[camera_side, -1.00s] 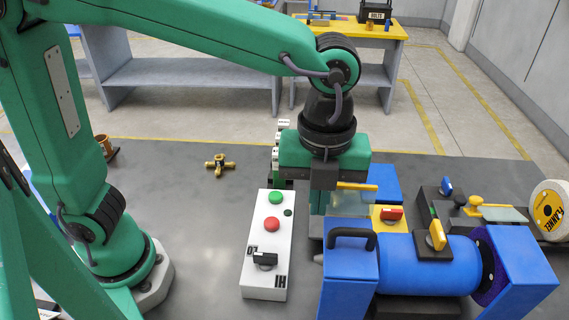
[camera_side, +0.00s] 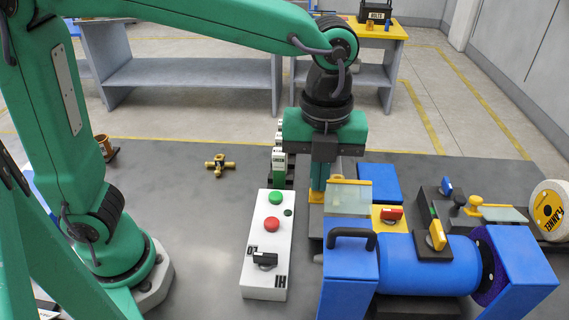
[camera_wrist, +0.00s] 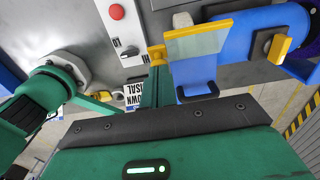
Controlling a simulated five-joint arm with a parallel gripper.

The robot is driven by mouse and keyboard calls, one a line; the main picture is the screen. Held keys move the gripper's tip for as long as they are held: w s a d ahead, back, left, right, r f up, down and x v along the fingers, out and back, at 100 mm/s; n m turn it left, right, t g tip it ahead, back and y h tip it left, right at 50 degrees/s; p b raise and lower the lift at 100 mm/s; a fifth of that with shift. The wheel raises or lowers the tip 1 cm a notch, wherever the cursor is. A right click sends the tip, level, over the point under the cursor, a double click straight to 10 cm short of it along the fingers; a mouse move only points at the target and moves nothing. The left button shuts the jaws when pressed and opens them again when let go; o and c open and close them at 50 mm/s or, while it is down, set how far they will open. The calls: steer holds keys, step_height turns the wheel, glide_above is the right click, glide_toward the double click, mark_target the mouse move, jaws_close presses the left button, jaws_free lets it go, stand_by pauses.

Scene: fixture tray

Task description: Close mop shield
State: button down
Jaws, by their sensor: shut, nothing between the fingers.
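A clear shield pane with a yellow edge bar (camera_side: 348,198) stands tilted at the left end of the blue machine (camera_side: 415,265). The shield (camera_wrist: 198,48) also shows in the wrist view, with the blue housing around its right side. My gripper (camera_side: 317,186) is shut and empty, pointing down just left of the shield. Its fingers (camera_wrist: 156,80) end close to a yellow post (camera_wrist: 157,54) at the shield's left edge; I cannot tell if they touch. Most of what lies behind the pane is hidden.
A white control box (camera_side: 266,245) with green and red buttons stands left of the machine. A second clear shield (camera_side: 500,214) and a flannel wheel (camera_side: 549,208) are at the right. A brass fitting (camera_side: 219,163) lies on the open grey bench.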

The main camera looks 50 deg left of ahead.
steer(key=shift+w+a+f, duration=0.25)
steer(key=shift+w+a, duration=0.4)
steer(key=shift+w+a+f, duration=0.55)
steer(key=shift+w+a, duration=0.05)
steer(key=shift+a, duration=0.05)
steer(key=shift+r, duration=0.2)
steer(key=shift+r, duration=0.55)
steer(key=shift+r, duration=0.1)
steer(key=w+a+r, duration=0.5)
steer(key=w+a, duration=0.2)
steer(key=shift+w+a, duration=0.15)
steer(key=shift+w, duration=0.1)
stand_by(0.5)
